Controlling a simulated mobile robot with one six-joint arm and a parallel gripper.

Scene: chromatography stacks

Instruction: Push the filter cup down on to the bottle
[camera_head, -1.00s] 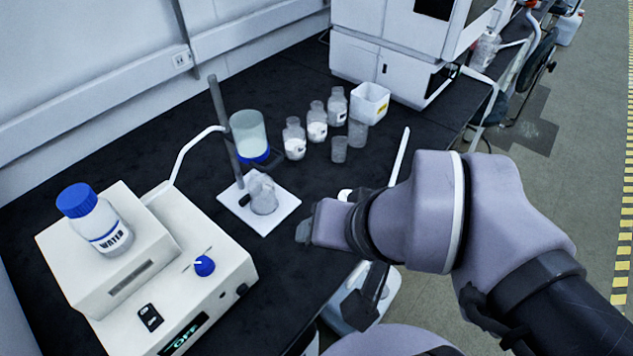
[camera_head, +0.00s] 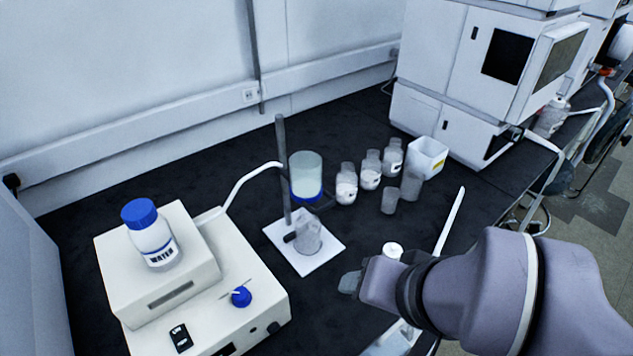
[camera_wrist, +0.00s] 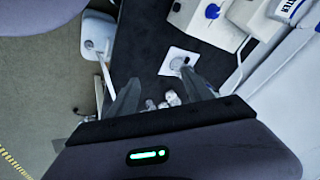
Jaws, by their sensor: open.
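The filter cup (camera_head: 306,173) is a clear cylinder with a blue base, held upright on a metal stand (camera_head: 282,160) above the bench. A clear glass bottle (camera_head: 308,236) stands below it on the white base plate (camera_head: 317,264); the cup is apart from it, higher up. My gripper (camera_head: 352,284) is to the right and in front of the plate, over the bench's front edge. In the wrist view my gripper (camera_wrist: 160,88) shows two spread fingers with nothing between them; the white plate (camera_wrist: 172,68) lies beyond them.
A white pump unit (camera_head: 215,300) with a blue knob stands at left, carrying a blue-capped water bottle (camera_head: 153,240). Several small bottles (camera_head: 370,172) and a white bin (camera_head: 427,158) stand behind right. A white tube (camera_head: 235,190) runs to the stand.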

